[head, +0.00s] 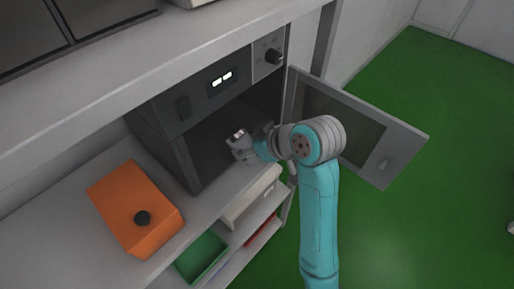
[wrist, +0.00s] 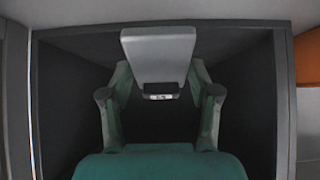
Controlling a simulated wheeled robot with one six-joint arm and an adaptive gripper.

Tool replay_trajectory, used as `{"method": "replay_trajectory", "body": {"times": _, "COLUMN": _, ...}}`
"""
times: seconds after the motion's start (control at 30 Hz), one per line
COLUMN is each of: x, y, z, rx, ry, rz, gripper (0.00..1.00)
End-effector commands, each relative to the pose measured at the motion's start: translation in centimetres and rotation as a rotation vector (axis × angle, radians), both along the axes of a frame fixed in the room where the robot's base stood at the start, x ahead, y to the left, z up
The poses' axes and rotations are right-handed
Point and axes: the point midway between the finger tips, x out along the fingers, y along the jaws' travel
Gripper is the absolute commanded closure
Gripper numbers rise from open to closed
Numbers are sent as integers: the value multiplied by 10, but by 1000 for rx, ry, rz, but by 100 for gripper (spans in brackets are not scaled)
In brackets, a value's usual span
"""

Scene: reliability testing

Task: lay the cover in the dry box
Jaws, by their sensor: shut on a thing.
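The dry box (head: 168,112) is a dark grey cabinet on the shelf with a lit display. Its door (head: 381,152) stands open to the right. My gripper (head: 258,146) is at the front opening of the box, and also shows in the wrist view (wrist: 160,84). It is shut on the cover (head: 240,146), a small light grey piece with a dark label. In the wrist view the cover (wrist: 158,50) sits between the fingers, facing the dark interior. I cannot tell whether it touches the box floor.
An orange box (head: 125,200) with a black knob stands on the shelf left of the dry box. Below are a green bin (head: 203,258), a pale bin (head: 248,196) and a red item (head: 264,232). Green floor is free at the right.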

Motion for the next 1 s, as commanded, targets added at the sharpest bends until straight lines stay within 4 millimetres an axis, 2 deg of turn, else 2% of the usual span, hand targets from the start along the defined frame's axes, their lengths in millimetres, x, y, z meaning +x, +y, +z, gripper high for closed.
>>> {"method": "replay_trajectory", "body": {"times": 1.0, "x": 50, "y": 65, "z": -14, "rx": 0, "ry": 0, "rz": 1, "gripper": 73}}
